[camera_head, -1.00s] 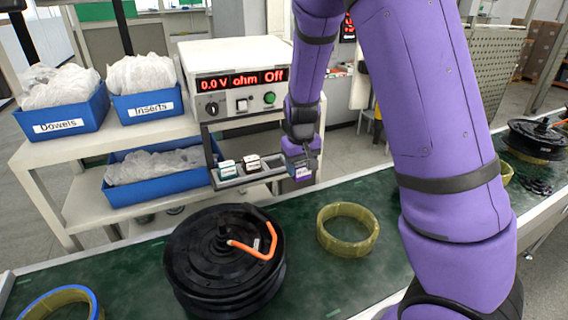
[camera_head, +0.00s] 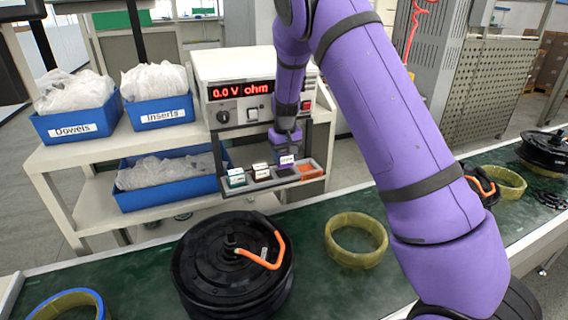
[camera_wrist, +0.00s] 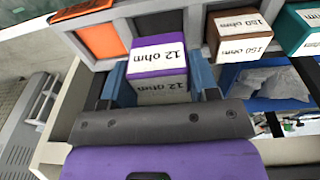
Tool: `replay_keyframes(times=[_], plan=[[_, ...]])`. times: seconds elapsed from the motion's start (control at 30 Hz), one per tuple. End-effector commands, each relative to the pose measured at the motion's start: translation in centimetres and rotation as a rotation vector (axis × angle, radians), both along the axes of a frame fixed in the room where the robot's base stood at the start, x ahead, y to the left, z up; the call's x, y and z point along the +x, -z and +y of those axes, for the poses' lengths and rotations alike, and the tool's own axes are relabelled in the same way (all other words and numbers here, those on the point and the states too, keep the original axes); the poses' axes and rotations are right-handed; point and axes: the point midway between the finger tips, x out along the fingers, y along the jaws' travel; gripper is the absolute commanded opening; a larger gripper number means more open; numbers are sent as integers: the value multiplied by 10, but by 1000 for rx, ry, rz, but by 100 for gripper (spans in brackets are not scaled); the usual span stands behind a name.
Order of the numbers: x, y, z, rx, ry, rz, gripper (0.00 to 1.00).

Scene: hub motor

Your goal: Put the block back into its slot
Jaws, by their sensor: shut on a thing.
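The block (camera_wrist: 160,59) is purple with white "12 ohm" labels. My gripper (camera_wrist: 160,82) is shut on it, one blue finger on each side. In the head view the block (camera_head: 287,160) is at the slotted rack (camera_head: 262,184), between a brown block (camera_head: 261,170) and an empty orange slot (camera_head: 308,169). In the wrist view it lies in front of the grey rack frame, between the orange slot (camera_wrist: 103,41) and the brown "150 ohm" block (camera_wrist: 238,36).
A teal block (camera_head: 236,177) sits at the rack's left end. Blue bins (camera_head: 160,109) are to the left. A black hub motor (camera_head: 205,262) and a yellow ring (camera_head: 356,241) lie on the green bench in front.

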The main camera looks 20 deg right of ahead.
Motion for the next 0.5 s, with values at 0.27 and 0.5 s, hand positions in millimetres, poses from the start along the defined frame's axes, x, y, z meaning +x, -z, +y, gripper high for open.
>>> replay_keyframes(times=[0.27, 0.5], plan=[[8, 12, 0, 0, -1, 2, 15], [8, 37, -1, 0, -1, 1, 15]])
